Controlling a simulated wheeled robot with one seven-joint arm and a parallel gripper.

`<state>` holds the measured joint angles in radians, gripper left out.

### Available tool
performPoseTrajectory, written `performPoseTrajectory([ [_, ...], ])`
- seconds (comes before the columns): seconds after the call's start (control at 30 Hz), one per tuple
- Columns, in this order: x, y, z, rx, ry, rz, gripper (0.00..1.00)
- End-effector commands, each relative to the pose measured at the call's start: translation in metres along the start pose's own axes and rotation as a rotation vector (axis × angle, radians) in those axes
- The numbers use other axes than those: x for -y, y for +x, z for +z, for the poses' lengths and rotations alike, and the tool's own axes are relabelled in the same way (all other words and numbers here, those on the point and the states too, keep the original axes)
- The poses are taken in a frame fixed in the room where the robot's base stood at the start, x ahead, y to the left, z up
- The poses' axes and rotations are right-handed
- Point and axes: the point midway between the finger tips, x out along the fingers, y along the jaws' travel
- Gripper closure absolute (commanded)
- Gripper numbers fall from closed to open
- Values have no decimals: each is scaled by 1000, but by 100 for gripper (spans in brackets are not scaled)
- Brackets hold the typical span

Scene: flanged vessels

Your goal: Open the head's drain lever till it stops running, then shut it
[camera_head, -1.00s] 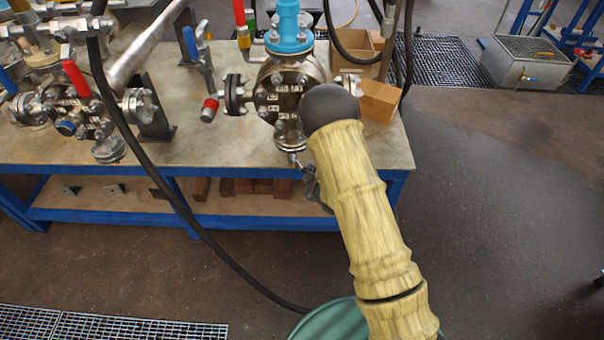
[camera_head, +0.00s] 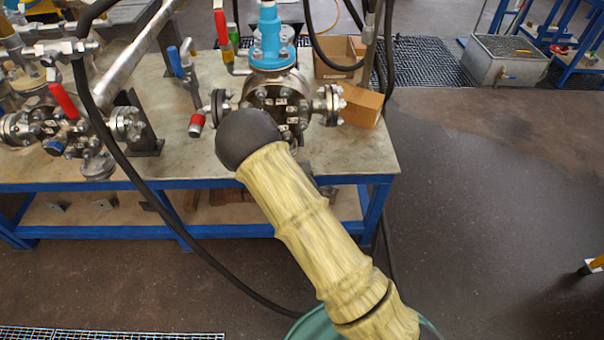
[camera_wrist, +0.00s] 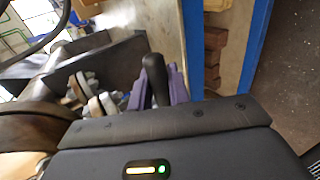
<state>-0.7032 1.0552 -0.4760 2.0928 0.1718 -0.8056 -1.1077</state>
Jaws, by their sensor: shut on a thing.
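The flanged head (camera_head: 283,92) with its turquoise top (camera_head: 269,40) stands on the bench in the head view. Its underside, where the drain sits, is hidden behind my yellow-sleeved arm. In the wrist view the drain lever's black grip (camera_wrist: 154,76) stands between the purple fingers of my gripper (camera_wrist: 158,88), which is shut on it. Metal fittings (camera_wrist: 97,100) of the head show just left of the grip. My gripper is nearly all hidden by the arm in the head view. Whether liquid is running from the drain cannot be seen.
The bench (camera_head: 180,148) carries another flanged vessel (camera_head: 72,130) at left and an open carton (camera_head: 360,104) at right. A black hose (camera_head: 140,185) hangs across the bench front.

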Motion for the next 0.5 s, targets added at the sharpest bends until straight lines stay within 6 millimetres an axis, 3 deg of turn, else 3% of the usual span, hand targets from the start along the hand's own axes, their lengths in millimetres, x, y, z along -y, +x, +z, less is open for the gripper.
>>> performPoseTrajectory([
  [0.23,3,0,1,2,-3,-7,100],
  [0.27,3,0,1,2,-3,-7,80],
  [0.33,2,0,1,1,-2,-6,66],
  [0.37,2,0,1,1,-2,-5,62],
  [0.5,1,0,0,0,-1,-3,62],
])
